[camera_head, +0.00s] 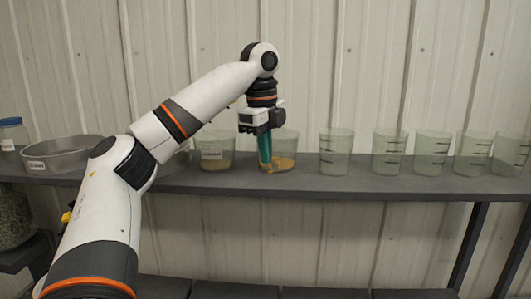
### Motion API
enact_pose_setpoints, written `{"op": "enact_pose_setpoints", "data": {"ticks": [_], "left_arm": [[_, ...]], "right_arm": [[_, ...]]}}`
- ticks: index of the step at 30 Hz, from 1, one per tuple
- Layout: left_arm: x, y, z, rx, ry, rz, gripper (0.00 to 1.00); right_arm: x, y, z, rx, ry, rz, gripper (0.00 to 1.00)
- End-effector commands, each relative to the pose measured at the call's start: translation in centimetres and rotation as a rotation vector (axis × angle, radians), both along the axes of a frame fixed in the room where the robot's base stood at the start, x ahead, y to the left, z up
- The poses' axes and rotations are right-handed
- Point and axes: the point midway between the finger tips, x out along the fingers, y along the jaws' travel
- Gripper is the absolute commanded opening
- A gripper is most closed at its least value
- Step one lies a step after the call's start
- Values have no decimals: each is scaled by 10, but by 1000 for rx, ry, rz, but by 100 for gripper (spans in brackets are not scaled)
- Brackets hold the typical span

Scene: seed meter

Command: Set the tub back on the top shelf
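A clear tub (288,146) with yellow-orange contents stands on or just at the dark grey shelf (330,185), near the middle of the head view. My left gripper (263,140) points down over its left side. A narrow teal piece (265,150) runs from the gripper down to the tub's contents; I cannot tell whether it is a held tool or part of the fingers. Whether the gripper is closed on the tub's wall is hidden. My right gripper is not in view.
Several empty clear tubs (336,151) line the shelf to the right. A grey metal pan (60,152) and a blue-lidded jar (12,134) are at the left. A ribbed wall (380,60) stands close behind.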

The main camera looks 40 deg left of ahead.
Motion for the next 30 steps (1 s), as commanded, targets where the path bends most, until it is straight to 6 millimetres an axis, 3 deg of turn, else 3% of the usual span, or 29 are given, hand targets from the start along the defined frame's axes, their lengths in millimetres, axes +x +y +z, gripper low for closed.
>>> {"op": "enact_pose_setpoints", "data": {"ticks": [5,15,20,30], "left_arm": [[-1,0,-6,0,-1,1,0],[0,1,-11,0,1,1,0],[0,1,-11,0,1,1,24],[0,0,-7,0,-2,1,24]], "right_arm": [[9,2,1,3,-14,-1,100],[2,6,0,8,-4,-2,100],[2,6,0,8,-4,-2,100],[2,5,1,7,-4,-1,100]]}}
